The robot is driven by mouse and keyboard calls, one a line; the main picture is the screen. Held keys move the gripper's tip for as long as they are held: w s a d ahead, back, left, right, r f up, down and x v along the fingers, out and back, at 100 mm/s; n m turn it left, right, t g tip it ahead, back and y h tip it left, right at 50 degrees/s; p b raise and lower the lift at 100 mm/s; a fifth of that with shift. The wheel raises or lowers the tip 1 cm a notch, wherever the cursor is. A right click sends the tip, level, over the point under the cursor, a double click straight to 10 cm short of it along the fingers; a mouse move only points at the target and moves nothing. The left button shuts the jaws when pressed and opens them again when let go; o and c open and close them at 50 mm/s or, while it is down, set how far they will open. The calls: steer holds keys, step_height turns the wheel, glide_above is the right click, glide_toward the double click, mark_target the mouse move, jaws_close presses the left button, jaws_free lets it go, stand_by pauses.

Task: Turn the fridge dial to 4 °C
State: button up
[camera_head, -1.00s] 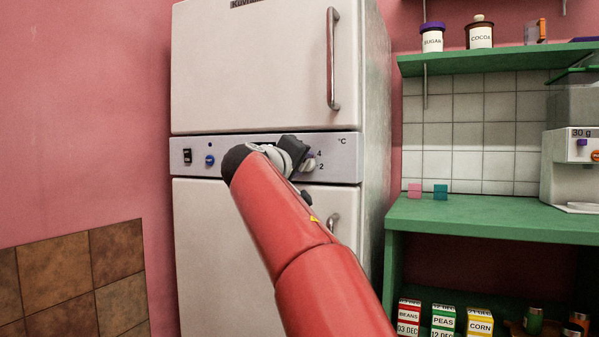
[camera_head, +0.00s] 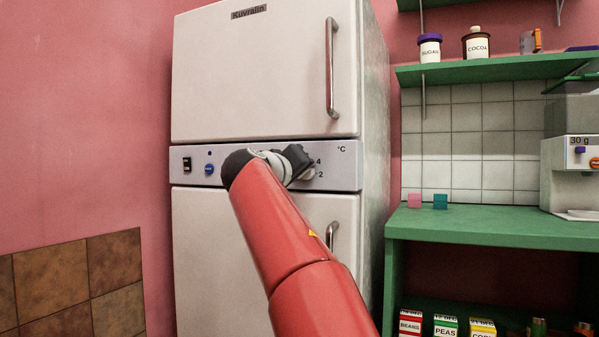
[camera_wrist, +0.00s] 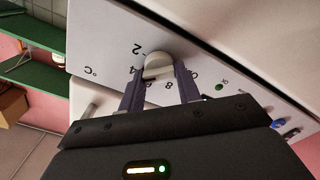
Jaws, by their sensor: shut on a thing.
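The fridge (camera_head: 265,75) is white, with a grey control panel (camera_head: 340,170) between its two doors. The pale round dial (camera_wrist: 159,66) shows between my fingers in the wrist view, with numbers printed around it. My gripper (camera_wrist: 158,82) is shut on the dial, one finger on each side. It also shows at the panel in the head view (camera_head: 303,167). I cannot tell which number the dial points to.
A black switch (camera_head: 187,164) and a blue knob (camera_head: 209,169) sit left on the panel. A green "OK" light (camera_wrist: 219,87) is near the dial. Door handles (camera_head: 331,68) stick out above and below. A green counter (camera_head: 490,222) stands at right.

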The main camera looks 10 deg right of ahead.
steer(key=o, duration=1)
steer(key=shift+f, duration=0.1)
steer(key=shift+c, duration=0.2)
steer(key=v, duration=0.7)
steer(key=shift+s+a, duration=0.25)
steer(key=shift+s, duration=0.05)
